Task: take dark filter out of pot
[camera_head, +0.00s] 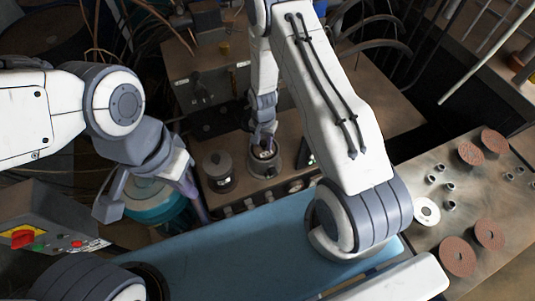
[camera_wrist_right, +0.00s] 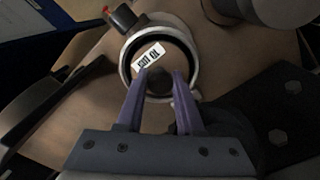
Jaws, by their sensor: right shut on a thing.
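The pot (camera_head: 264,165) is a round grey vessel on the brown bench unit, in the middle of the head view. It also shows in the right wrist view as a pale ring (camera_wrist_right: 126,72) with a dark inside. My right gripper (camera_head: 264,141) reaches down into the pot's mouth. In the right wrist view its two purple fingers are closed on a dark knob of the filter. My left gripper (camera_head: 150,205) hangs at the left, away from the pot; its fingertips are unclear.
A dark lidded canister (camera_head: 218,168) stands left of the pot. A blue mat (camera_head: 255,240) lies in front. Reddish discs (camera_head: 458,256) and small metal fittings lie on the right table. A control box (camera_head: 45,235) with a red switch is at the left.

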